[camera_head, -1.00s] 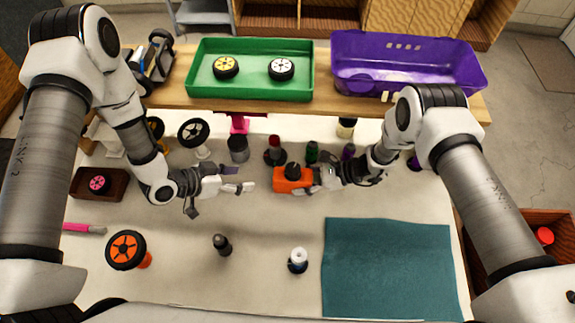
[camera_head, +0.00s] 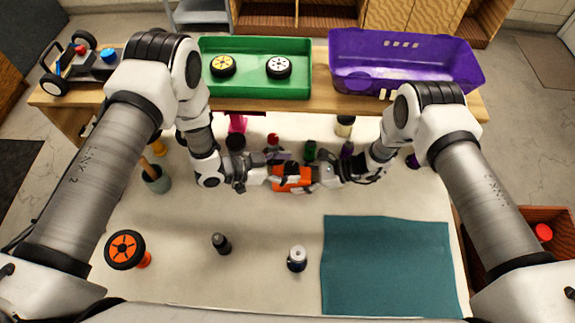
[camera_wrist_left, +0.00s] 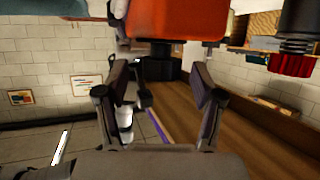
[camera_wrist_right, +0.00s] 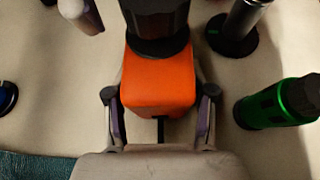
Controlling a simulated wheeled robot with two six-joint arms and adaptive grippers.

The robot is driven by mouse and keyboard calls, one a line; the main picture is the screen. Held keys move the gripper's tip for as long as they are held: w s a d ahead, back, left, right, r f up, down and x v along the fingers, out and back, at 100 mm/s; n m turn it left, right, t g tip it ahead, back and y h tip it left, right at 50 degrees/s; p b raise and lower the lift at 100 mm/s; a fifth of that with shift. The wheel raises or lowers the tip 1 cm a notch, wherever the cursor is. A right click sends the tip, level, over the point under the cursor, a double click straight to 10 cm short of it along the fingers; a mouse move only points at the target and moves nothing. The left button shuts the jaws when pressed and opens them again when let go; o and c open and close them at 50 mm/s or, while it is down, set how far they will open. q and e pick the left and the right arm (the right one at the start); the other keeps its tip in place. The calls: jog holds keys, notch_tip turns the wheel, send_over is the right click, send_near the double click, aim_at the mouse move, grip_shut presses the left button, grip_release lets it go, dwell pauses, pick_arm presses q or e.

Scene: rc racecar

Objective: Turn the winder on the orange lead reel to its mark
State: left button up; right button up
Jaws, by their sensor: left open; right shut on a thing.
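The orange lead reel (camera_head: 291,185) stands on the white table. My right gripper (camera_head: 311,178) is shut on its orange body, with a finger on each side in the right wrist view (camera_wrist_right: 160,100). The black winder (camera_wrist_right: 155,22) sits on top of the orange body. My left gripper (camera_head: 277,170) is open at the reel's left side. In the left wrist view, the winder (camera_wrist_left: 155,65) lies between and just beyond the open fingertips (camera_wrist_left: 162,85). I cannot tell whether they touch it. The mark on the reel cannot be made out.
Dark, red, green and purple-capped bottles stand close behind the reel, including a green one (camera_wrist_right: 275,103). A green tray (camera_head: 256,92) and a purple bin (camera_head: 405,85) are on the shelf behind. A teal mat (camera_head: 388,265) lies front right.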

pick_arm(q)
jog(key=c, duration=1.1)
jog(key=m+g, duration=0.1)
jog(key=g, duration=0.1)
jog(key=m+g, duration=0.1)
jog(key=m, duration=0.1)
jog(key=m+g, duration=0.1)
jog(key=g, duration=0.1)
jog(key=shift+w+m+g+h, duration=0.25)
jog(key=shift+m+g+h, duration=0.05)
jog(key=shift+m, duration=0.1)
jog(key=shift+c, duration=0.3)
jog(key=o, duration=1.2)
jog(key=shift+c, duration=0.2)
jog(key=v, duration=1.2)
